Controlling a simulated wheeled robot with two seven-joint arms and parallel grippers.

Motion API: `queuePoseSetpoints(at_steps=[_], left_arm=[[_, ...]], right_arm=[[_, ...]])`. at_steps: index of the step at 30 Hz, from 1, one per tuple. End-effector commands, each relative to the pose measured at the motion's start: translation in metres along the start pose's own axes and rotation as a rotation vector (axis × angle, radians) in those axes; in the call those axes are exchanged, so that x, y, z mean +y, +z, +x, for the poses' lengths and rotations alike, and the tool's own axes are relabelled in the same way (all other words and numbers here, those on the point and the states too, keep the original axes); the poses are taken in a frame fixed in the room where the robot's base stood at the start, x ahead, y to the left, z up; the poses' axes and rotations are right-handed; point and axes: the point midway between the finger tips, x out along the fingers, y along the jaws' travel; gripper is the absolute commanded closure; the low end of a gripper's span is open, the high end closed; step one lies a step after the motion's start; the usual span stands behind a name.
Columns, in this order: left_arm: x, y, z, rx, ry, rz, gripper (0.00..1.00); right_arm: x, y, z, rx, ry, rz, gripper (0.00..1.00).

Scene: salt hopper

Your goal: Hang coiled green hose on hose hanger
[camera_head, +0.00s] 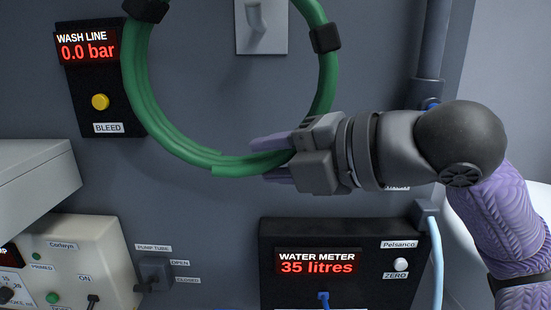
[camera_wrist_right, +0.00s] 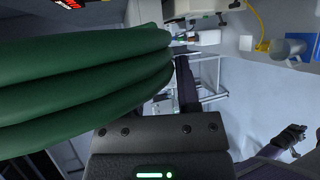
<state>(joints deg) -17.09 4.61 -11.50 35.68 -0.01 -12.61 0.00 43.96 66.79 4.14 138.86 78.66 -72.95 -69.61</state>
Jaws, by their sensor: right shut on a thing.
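The coiled green hose (camera_head: 165,128) hangs upright in the head view as a large loop with black bands, in front of the grey wall. Its top is cut off by the frame edge. My right gripper (camera_head: 279,160) is shut on the lower right of the coil. The hose hanger (camera_head: 262,42), a pale plate with a hook, shows inside the loop at the top; I cannot tell whether the hose touches it. In the right wrist view the hose strands (camera_wrist_right: 85,85) fill the left side. A dark shape at lower right there looks like my left gripper (camera_wrist_right: 291,140), its jaws unclear.
A wash line panel (camera_head: 99,75) reading 0.0 bar is left of the coil. A water meter (camera_head: 330,285) reading 35 litres is below my right gripper. A grey pipe (camera_head: 430,45) runs up the wall at right. A pump box (camera_head: 80,255) stands at lower left.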

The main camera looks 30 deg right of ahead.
Motion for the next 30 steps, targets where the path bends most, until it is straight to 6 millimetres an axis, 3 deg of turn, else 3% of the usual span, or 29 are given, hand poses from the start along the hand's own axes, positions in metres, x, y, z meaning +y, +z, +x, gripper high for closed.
queuePoseSetpoints(at_steps=[26,30], left_arm=[[0.0,0.002,-0.009,-0.005,0.001,-0.001,1.0],[0.001,0.002,-0.001,-0.005,0.001,-0.001,1.0]], right_arm=[[-0.002,0.061,0.035,0.0,0.002,0.003,1.0],[-0.013,0.065,0.042,0.0,0.001,0.001,1.0]])
